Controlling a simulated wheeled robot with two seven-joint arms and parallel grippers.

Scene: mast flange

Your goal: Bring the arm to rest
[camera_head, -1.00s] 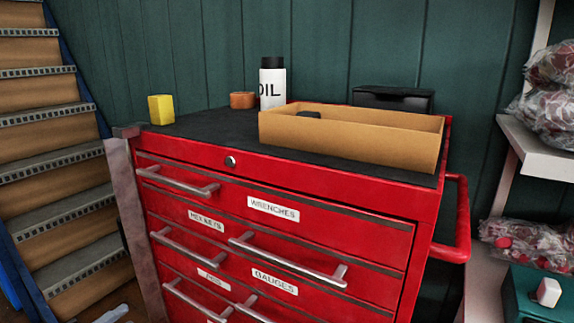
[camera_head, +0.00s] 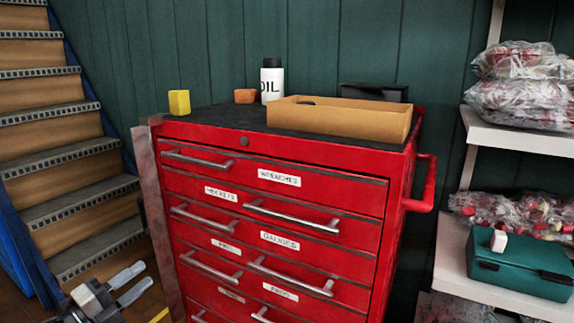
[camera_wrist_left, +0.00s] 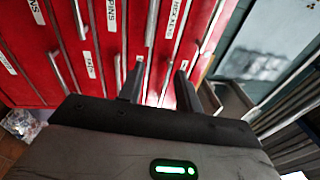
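My left gripper (camera_head: 133,283) shows low at the left in the head view, in front of the stairs and left of the red tool chest (camera_head: 270,222). Its two fingers are apart with nothing between them. In the left wrist view the fingers of my left gripper (camera_wrist_left: 158,88) also stand apart, and the red drawer fronts (camera_wrist_left: 110,40) show beyond them. Nothing is held. My right gripper is in neither view.
On the chest stand a yellow block (camera_head: 179,102), an orange-brown item (camera_head: 245,96), an oil bottle (camera_head: 272,85), a cardboard tray (camera_head: 340,120) and a black case (camera_head: 374,92). Stairs (camera_head: 70,170) are at left. Shelves at right hold bagged goods (camera_head: 520,88) and a green case (camera_head: 518,264).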

